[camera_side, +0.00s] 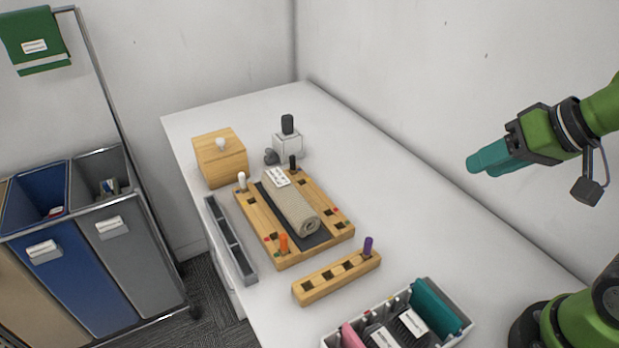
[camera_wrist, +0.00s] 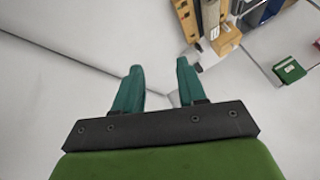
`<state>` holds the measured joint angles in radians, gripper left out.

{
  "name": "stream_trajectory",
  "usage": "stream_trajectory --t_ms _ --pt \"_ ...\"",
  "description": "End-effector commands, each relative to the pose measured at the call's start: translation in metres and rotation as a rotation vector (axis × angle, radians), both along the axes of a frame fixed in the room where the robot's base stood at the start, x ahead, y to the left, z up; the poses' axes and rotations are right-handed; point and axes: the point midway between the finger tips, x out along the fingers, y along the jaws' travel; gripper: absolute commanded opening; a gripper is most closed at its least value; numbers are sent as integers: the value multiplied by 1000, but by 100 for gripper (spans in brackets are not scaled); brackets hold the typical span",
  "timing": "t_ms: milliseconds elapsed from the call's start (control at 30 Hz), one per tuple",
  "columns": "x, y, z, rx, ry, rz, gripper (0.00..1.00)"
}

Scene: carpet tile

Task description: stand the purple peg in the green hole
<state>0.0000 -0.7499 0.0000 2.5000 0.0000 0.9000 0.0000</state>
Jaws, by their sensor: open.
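The purple peg (camera_side: 368,245) stands upright in the right end of a narrow wooden block (camera_side: 312,290) in the side view. Behind it lies a wooden board (camera_side: 290,258) with square holes and small red and green marks along its sides. Green marks seem to show near its front right and front left corners; which hole is the green one is too small to tell. My gripper (camera_side: 484,160) is high above the table at right, well away from the peg. In the wrist view its teal fingers (camera_wrist: 159,67) are apart with nothing between them.
An orange peg (camera_side: 283,243), a white peg (camera_side: 241,181) and a black peg (camera_side: 293,162) stand in the board around a rolled cloth (camera_side: 290,207). A compartment tray (camera_side: 465,329) is at the front, a grey channel (camera_side: 230,240) at left, a wooden box (camera_side: 220,160) behind. The table's right side is clear.

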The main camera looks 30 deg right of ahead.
Motion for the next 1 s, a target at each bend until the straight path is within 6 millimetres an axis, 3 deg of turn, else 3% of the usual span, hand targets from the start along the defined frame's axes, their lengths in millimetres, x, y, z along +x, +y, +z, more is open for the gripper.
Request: stream_trajectory --t_ms 567,767,1000 --pt "0 2 -1 0 3 9 46" --pt "16 28 -16 -13 118 114 46" --pt "61 84 -34 -28 402 103 46"
